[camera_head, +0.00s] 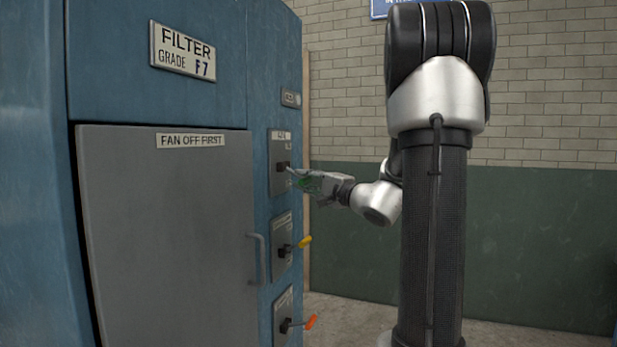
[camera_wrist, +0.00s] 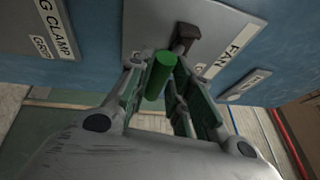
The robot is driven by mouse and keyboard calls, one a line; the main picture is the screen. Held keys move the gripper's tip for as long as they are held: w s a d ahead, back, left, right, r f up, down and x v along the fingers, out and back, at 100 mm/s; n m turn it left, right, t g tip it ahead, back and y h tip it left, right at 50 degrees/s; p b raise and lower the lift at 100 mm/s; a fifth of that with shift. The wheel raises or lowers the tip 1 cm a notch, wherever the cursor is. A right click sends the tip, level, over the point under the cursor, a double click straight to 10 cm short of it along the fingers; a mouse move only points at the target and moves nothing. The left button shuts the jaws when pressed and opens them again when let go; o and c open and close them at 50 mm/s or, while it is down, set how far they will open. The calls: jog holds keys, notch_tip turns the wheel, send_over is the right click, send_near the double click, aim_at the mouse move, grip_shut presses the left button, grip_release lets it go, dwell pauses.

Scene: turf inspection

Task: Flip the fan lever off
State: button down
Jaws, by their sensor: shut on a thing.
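The fan lever has a green grip and a dark pivot block on a grey plate marked FAN. In the wrist view, its green grip (camera_wrist: 161,76) lies between my fingers, close against the left one. My gripper (camera_head: 300,178) is at the top lever plate (camera_head: 279,150) on the cabinet's side in the head view. It also shows in the wrist view (camera_wrist: 168,85), shut on the green grip. The pivot block (camera_wrist: 186,38) stays clear of the fingers. In the head view the grip is mostly hidden by my gripper, and the ON/OFF marking cannot be read.
A yellow lever (camera_head: 303,242) and an orange lever (camera_head: 309,322) stick out below on their own plates. A grey door (camera_head: 165,230) labelled FAN OFF FIRST is closed, with its handle (camera_head: 257,258) beside the plates. Open floor lies right of the blue cabinet (camera_head: 100,60).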

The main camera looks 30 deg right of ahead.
jog(key=shift+a+f+t, duration=0.2)
jog(key=shift+f+t, duration=0.1)
jog(key=shift+f, duration=0.1)
jog(key=c, duration=1.4)
grip_release()
jog(key=shift+w, duration=0.2)
jog(key=shift+r, duration=0.15)
jog(key=shift+s, duration=0.15)
jog(key=v, duration=1.1)
jog(key=shift+s+d, duration=0.15)
jog(key=shift+s, duration=0.15)
jog(key=shift+m, duration=0.3)
